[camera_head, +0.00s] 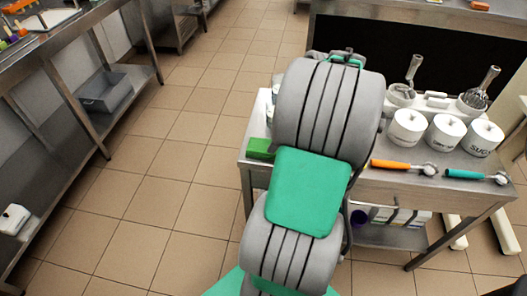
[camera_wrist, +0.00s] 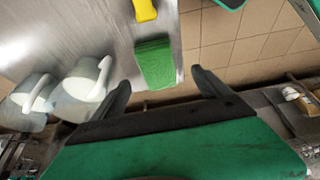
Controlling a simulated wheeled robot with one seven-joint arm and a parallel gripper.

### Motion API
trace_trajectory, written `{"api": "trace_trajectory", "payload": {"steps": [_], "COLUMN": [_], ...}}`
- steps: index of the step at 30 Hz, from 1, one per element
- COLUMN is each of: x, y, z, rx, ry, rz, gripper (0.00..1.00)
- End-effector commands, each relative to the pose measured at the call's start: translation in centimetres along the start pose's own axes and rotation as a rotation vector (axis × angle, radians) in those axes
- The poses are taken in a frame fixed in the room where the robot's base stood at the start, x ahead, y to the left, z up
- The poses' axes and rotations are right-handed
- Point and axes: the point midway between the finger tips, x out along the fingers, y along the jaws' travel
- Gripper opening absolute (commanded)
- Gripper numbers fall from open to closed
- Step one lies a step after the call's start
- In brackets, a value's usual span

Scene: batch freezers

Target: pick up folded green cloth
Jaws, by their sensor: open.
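The folded green cloth (camera_head: 260,148) lies on the left end of the steel table, partly hidden by my arm in the head view. In the wrist view the cloth (camera_wrist: 156,64) is a green rectangle near the edge of the steel surface. My gripper (camera_wrist: 161,82) is open, its two dark fingers spread apart. The cloth shows between and beyond the fingertips, and nothing is held. I cannot tell the exact height above it. In the head view my arm hides the gripper.
Two white jugs (camera_wrist: 85,80) stand left of the cloth in the wrist view, and a yellow object (camera_wrist: 144,10) lies beyond it. White canisters (camera_head: 445,132), an orange-handled scoop (camera_head: 400,166) and a teal-handled scoop (camera_head: 475,175) are on the table's right. Tiled floor (camera_head: 190,125) is open to the left.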

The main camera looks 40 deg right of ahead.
Motion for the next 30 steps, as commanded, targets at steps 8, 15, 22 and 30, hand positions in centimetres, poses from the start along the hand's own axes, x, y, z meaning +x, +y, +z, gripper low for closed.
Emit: {"api": "trace_trajectory", "payload": {"steps": [8,15,22,30], "x": [4.4,6.9,6.9,6.9], "y": [0.3,0.5,0.5,0.5], "z": [-0.7,-0.7,-0.7,-0.7], "rx": [0.000,0.001,0.001,0.001], "ry": [-0.001,-0.002,-0.002,-0.002], "rz": [-0.006,0.000,0.000,0.000], "gripper": [0.87,0.87,0.81,0.59]}}
